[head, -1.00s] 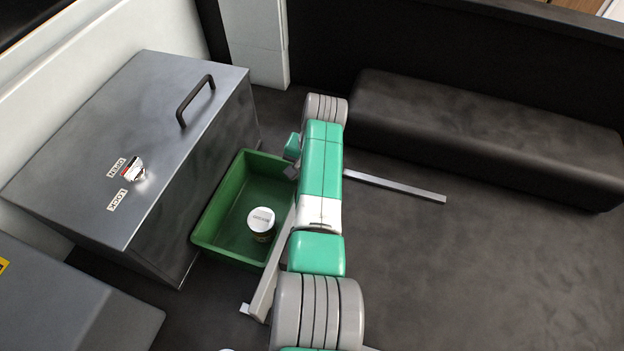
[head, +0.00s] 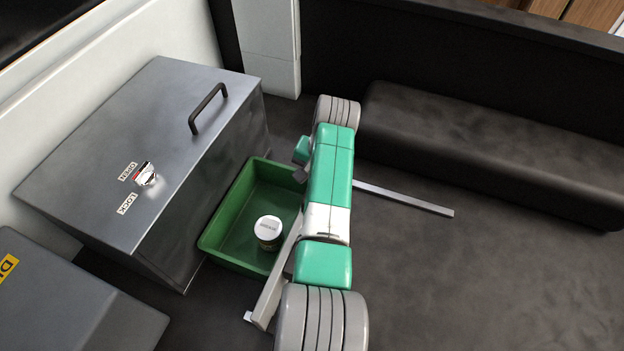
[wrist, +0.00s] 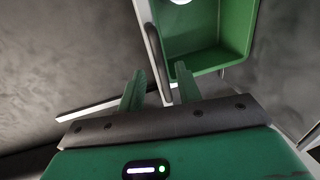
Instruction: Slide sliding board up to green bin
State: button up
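The green bin (head: 228,205) stands on the floor against the grey metal box, with a round white-lidded tub (head: 269,229) inside it. The sliding board (head: 274,285) is a long grey strip on edge along the bin's right side, partly hidden by my arm. Its upright edge also shows in the wrist view (wrist: 147,25), beside the bin (wrist: 238,40). My gripper (wrist: 158,72) has its two green fingers apart, with the board's edge between them. I cannot tell whether either finger touches it. In the head view my arm mostly hides the gripper.
The grey metal box (head: 100,170) with a black handle stands left of the bin. A thin metal rail (head: 405,198) lies on the floor to the right. A long black bench block (head: 490,150) is at the back right.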

jog(key=r, duration=0.2)
jog(key=d+r, duration=0.1)
jog(key=r, duration=0.2)
jog(key=shift+s+r, duration=0.15)
jog(key=shift+r, duration=0.1)
jog(key=w+d+r+n+t+h, duration=0.1)
jog(key=w+d+r+t, duration=0.1)
jog(key=r+t, duration=0.45)
jog(key=w+d+r+t+h, duration=0.15)
jog(key=r+t, duration=0.25)
jog(key=r, duration=0.6)
jog(key=s+a+r+n+t, duration=0.3)
jog(key=s+r+t, duration=1)
jog(key=s+r, duration=1.45)
notch_tip(320, 180, up, 18)
jog(key=p, duration=1.6)
jog(key=shift+a+f+t+y+p, duration=0.25)
jog(key=shift+a+t+y+p, duration=0.1)
jog(key=shift+y, duration=0.1)
